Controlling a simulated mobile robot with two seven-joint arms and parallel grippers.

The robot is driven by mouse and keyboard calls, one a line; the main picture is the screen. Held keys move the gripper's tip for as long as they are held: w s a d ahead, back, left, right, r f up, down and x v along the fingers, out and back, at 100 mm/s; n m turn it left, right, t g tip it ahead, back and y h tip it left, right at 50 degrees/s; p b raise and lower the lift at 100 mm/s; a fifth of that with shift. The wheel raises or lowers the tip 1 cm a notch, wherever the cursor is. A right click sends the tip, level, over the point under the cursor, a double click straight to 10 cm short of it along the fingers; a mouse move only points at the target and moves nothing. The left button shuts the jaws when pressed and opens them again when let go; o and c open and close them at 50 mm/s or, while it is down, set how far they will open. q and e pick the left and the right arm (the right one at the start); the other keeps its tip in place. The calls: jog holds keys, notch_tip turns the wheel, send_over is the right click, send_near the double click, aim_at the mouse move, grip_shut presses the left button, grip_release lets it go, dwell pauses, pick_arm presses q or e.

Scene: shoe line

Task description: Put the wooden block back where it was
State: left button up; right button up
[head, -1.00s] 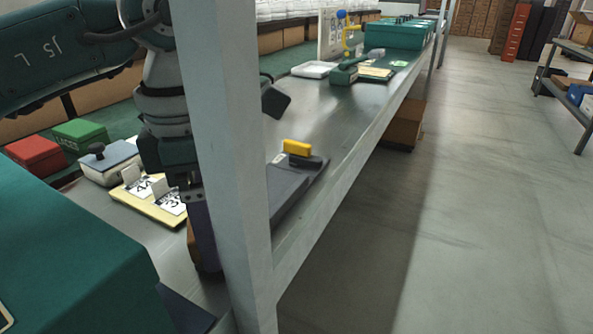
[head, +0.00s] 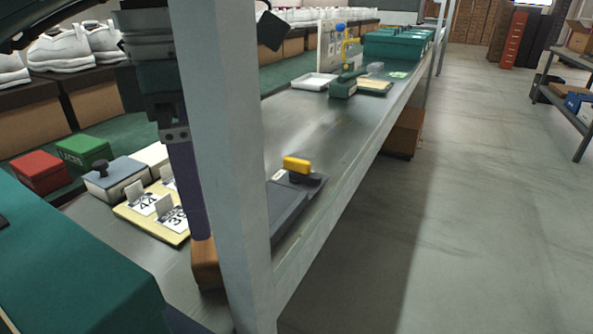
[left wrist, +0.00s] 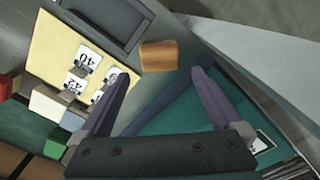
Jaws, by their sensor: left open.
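The wooden block (head: 206,265) stands on the grey bench just left of the grey post, which hides part of it in the head view. In the left wrist view the orange-brown block (left wrist: 158,56) lies just beyond my fingertips, roughly in line with the gap between them. My left gripper (left wrist: 161,76) is open with nothing between its purple fingers. In the head view my left gripper (head: 200,233) is above the block, partly behind the post. My right gripper is not in view.
A yellow board (head: 150,225) with number cards lies left of the block. A dark grey device with a yellow handle (head: 297,165) is right of the post. A green box (head: 75,255) fills the near left. Red (head: 40,172) and green (head: 84,151) boxes stand behind.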

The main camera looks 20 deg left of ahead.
pick_arm(q)
jog(key=shift+r, duration=1.9)
